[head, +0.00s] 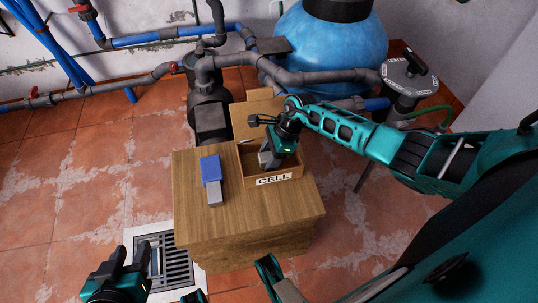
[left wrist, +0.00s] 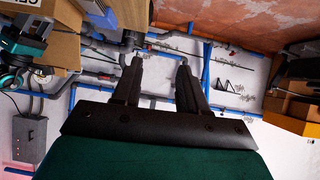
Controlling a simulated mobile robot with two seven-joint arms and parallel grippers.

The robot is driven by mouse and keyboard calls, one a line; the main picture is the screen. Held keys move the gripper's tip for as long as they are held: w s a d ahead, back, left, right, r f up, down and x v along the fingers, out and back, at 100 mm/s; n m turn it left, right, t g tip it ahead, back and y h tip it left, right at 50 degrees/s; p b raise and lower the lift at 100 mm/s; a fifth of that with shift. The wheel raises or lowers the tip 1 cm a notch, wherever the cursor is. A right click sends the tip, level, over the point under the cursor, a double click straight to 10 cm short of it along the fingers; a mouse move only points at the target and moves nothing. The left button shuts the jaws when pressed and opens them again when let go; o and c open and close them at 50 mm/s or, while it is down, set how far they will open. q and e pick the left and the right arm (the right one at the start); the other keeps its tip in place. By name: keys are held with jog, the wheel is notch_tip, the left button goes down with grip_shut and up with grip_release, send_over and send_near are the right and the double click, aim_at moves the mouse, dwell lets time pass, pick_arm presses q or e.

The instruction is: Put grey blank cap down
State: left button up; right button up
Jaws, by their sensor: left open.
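A blue block with a grey end piece (head: 214,192) lies on the wooden table (head: 195,225), left of an open box labelled CELL (head: 296,174). I cannot tell whether that grey piece is the grey blank cap. My right gripper (head: 268,160) points down into the box, and a grey part shows beside its fingers. The fingertips are partly hidden, so I cannot tell whether it holds that part. My left gripper (head: 131,257) is open and empty, low at the left of the table. The left wrist view shows its two fingers (left wrist: 160,62) apart with nothing between them.
A raised cardboard flap (head: 258,112) stands at the box's back. A dark pump (head: 207,100), grey pipes and a blue tank (head: 325,45) are behind the table. A floor grate (head: 175,265) lies left of it. The table's front strip is clear.

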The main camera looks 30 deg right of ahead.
jog(key=shift+o, duration=0.9)
